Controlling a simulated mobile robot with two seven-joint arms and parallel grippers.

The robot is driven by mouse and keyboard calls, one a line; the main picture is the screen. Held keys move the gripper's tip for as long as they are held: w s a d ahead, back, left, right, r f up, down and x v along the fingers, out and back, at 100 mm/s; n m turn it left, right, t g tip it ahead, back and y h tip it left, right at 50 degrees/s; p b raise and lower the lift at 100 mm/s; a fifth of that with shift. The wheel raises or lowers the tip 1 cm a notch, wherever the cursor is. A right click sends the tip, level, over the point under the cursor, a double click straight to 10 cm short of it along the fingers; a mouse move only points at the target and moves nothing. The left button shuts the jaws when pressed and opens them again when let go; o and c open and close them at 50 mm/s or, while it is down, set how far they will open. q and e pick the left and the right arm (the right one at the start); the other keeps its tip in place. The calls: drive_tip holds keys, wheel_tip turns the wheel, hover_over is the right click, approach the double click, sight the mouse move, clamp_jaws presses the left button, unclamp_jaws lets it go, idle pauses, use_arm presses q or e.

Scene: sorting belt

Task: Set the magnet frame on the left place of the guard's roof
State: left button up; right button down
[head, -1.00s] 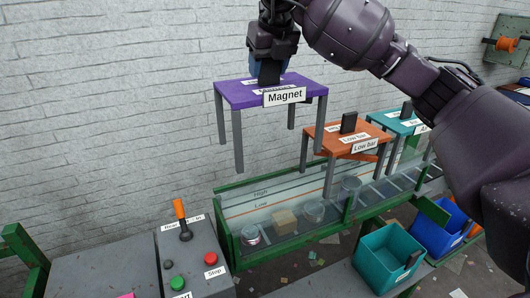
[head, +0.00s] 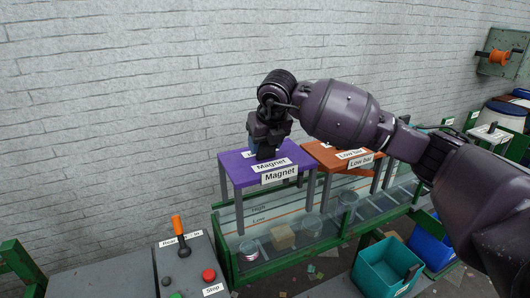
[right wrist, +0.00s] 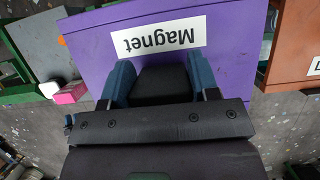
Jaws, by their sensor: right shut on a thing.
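The magnet frame (head: 236,172) is a purple, table-like piece with grey legs and "Magnet" labels. It stands level over the left end of the clear, green-edged guard (head: 222,246). I cannot tell whether its legs touch the guard's roof. My right gripper (head: 266,150) is above it, shut on its black handle. In the right wrist view, the blue fingers of the gripper (right wrist: 160,80) close on both sides of the handle, with the purple top (right wrist: 90,50) beyond. My left gripper is not in view.
The orange low bar frame (head: 324,150) stands close to the right of the magnet frame. Several items, including a tan block (head: 282,237), sit behind the guard. A control box with an orange-handled lever (head: 179,229) is at front left. A teal bin (head: 373,276) is at front right.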

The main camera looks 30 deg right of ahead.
sight(265, 153)
wheel_tip(265, 153, down, 2)
drive_tip(key=shift+f, duration=0.45)
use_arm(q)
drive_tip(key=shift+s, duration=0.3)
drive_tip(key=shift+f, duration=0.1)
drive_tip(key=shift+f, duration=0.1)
use_arm(e)
drive_tip(key=shift+f, duration=0.15)
drive_tip(key=shift+c, duration=1.8)
unclamp_jaws()
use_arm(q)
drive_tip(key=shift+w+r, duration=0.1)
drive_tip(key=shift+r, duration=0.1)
